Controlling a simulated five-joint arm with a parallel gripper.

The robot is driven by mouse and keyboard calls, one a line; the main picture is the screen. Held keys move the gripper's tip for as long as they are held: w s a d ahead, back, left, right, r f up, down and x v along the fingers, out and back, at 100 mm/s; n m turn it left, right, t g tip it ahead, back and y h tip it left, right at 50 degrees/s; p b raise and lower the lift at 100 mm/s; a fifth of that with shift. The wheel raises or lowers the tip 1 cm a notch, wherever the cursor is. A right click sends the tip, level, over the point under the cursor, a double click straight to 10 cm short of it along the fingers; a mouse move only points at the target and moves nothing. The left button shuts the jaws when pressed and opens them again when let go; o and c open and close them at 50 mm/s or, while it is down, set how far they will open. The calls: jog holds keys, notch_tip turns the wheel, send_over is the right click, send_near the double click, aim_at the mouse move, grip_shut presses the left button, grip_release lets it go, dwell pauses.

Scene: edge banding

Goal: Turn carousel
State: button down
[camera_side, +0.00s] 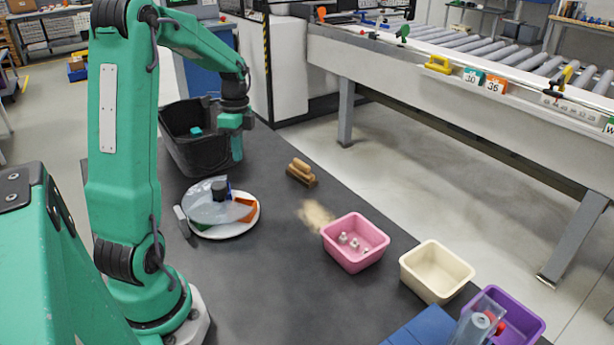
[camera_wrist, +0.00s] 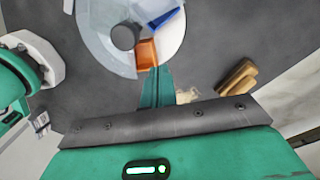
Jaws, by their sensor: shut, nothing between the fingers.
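The carousel (camera_side: 232,229) is a white round disc on the dark table, with a translucent grey cover over part of it and a dark knob (camera_side: 219,189) at its centre. An orange section (camera_side: 246,210) shows at its right, and a blue part shows behind the knob. In the wrist view the carousel (camera_wrist: 172,45) is at the top, with the orange section (camera_wrist: 147,54) just beyond my fingertips. My gripper (camera_side: 237,158) is shut and empty, pointing down above and behind the carousel. It appears apart from the disc; exact clearance is unclear.
A black bin (camera_side: 178,150) stands behind my gripper. A wooden brush (camera_side: 301,174) and a dust patch (camera_side: 315,214) lie right of the carousel. Pink (camera_side: 352,260), cream (camera_side: 430,283) and purple (camera_side: 528,327) bins stand front right, near a clear tube (camera_side: 478,320). Bare table lies before the carousel.

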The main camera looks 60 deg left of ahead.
aim_at(259, 209)
jog(key=w+f+n, duration=0.1)
jog(key=w+n, duration=0.2)
jog(key=n, duration=0.5)
jog(key=w+f+n+g, duration=0.1)
jog(key=w+n, duration=0.3)
jog(key=n, duration=0.5)
jog(key=shift+w+f+h, duration=0.2)
jog(key=shift+f+h, duration=0.2)
jog(key=shift+f, duration=0.15)
jog(key=shift+d+f, duration=0.1)
jog(key=x, duration=0.6)
jog(key=d+x, duration=0.1)
jog(key=x, duration=0.3)
jog(key=shift+s, duration=0.4)
jog(key=shift+s+d, duration=0.9)
jog(key=shift+s, duration=0.25)
jog(key=shift+s+d+m, duration=0.15)
jog(key=shift+d+m, duration=0.25)
jog(key=shift+d, duration=0.1)
